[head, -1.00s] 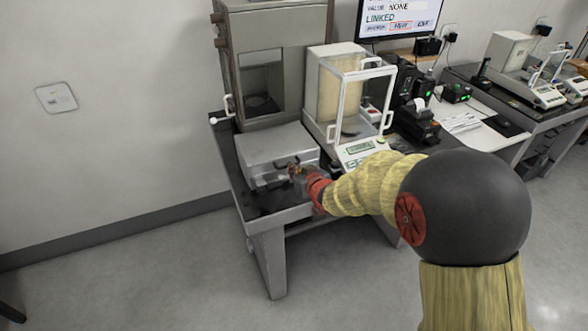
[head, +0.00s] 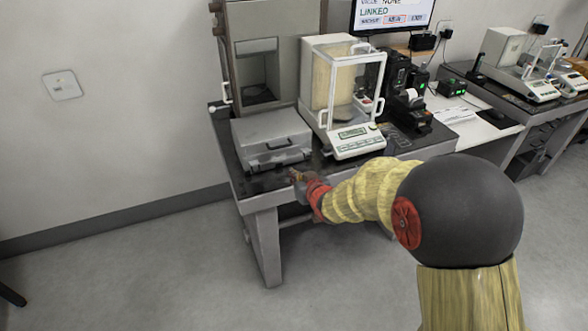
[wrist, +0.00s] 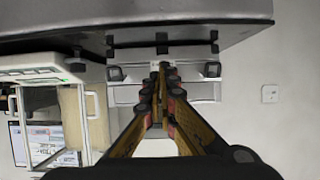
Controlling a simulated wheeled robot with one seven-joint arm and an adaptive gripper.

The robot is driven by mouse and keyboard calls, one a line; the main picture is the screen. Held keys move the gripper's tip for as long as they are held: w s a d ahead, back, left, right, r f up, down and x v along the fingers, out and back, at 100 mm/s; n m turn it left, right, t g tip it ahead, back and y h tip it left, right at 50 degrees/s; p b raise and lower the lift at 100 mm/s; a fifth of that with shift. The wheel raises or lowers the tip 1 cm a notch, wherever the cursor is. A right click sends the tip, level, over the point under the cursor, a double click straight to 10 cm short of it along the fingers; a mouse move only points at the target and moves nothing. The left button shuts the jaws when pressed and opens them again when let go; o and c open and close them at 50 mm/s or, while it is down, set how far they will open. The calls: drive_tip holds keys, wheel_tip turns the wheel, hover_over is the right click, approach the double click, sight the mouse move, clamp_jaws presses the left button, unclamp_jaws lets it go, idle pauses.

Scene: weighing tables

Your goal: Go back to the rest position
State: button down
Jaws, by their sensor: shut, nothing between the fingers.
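My gripper (head: 298,175) is at the front edge of the weighing table in the head view, just in front of the grey case. In the wrist view my gripper (wrist: 160,68) has its fingers together with nothing between them. The grey metal case (head: 270,140) lies closed on the table, its latches and handle facing front.
A balance with a glass draft shield (head: 345,95) stands right of the case. A tall grey cabinet (head: 275,50) stands behind. The table (head: 258,186) has a dark top. A printer (head: 410,112) and a monitor (head: 392,14) are further right.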

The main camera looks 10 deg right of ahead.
drive_tip(key=s+d+f+g+h, duration=0.2)
drive_tip(key=s+d+f+g, duration=0.25)
drive_tip(key=s+f, duration=0.45)
drive_tip(key=s+d+r+m+g, duration=0.1)
drive_tip(key=s+r+g, duration=0.25)
drive_tip(key=s, duration=0.45)
drive_tip(key=s+r+g+p, duration=0.1)
drive_tip(key=s+r+p, duration=0.1)
drive_tip(key=s+r, duration=0.6)
drive_tip(key=s+r+g+p, duration=0.1)
drive_tip(key=s+r+p, duration=0.1)
drive_tip(key=s+r, duration=0.65)
drive_tip(key=s+r+m+t+p, duration=0.1)
drive_tip(key=s+r+t+p, duration=0.1)
drive_tip(key=s+r, duration=0.5)
wheel_tip(320, 180, up, 2)
drive_tip(key=shift+r+t+p, duration=0.2)
drive_tip(key=shift+t+p, duration=0.2)
drive_tip(key=shift+p, duration=0.15)
drive_tip(key=shift+a, duration=0.1)
